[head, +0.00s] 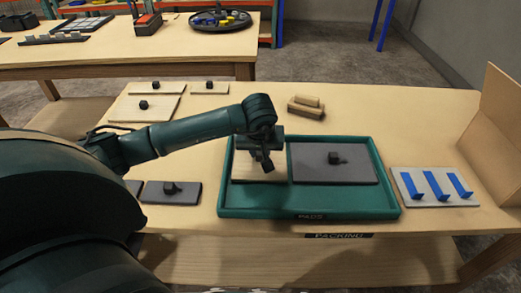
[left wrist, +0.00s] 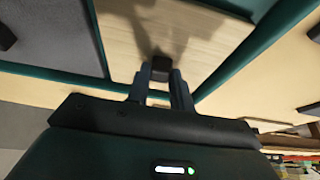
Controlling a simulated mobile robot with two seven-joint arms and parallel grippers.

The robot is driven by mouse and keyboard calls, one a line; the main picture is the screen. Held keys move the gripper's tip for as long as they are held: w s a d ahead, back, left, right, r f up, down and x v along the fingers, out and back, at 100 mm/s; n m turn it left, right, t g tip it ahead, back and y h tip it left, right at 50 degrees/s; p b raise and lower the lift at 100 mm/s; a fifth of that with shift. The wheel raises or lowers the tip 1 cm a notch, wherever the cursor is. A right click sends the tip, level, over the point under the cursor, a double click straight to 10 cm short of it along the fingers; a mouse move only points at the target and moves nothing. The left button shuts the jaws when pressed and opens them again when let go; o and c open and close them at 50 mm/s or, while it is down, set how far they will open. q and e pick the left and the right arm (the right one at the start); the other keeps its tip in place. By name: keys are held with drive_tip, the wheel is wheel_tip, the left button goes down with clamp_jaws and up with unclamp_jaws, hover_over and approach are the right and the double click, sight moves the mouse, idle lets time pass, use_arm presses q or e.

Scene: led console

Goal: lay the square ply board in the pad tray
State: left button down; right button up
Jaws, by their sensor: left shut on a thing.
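The square ply board (head: 250,174) is pale wood with a dark knob. It is inside the rim of the green pad tray (head: 310,210), in the left part, beside a grey board (head: 335,172) with a dark knob. I cannot tell whether it rests fully on the tray floor. My left gripper (head: 265,162) is above it, shut on its knob. In the left wrist view the fingers (left wrist: 160,78) close on the dark knob, with the ply board (left wrist: 195,35) behind. My right gripper is not in view.
Pale boards with knobs (head: 146,108) lie at the back left of the table. Small grey boards (head: 171,193) lie left of the tray. Wooden blocks (head: 306,106) stand behind it. A white plate with blue hooks (head: 434,187) and an upright wooden panel (head: 495,130) are on the right.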

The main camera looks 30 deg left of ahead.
use_arm(q)
drive_tip(key=shift+f, duration=0.2)
drive_tip(key=c, duration=1.2)
unclamp_jaws()
drive_tip(key=shift+c, duration=0.2)
drive_tip(key=shift+r, duration=0.1)
drive_tip(key=shift+r, duration=0.15)
drive_tip(key=v, duration=1.2)
drive_tip(key=shift+s, duration=0.1)
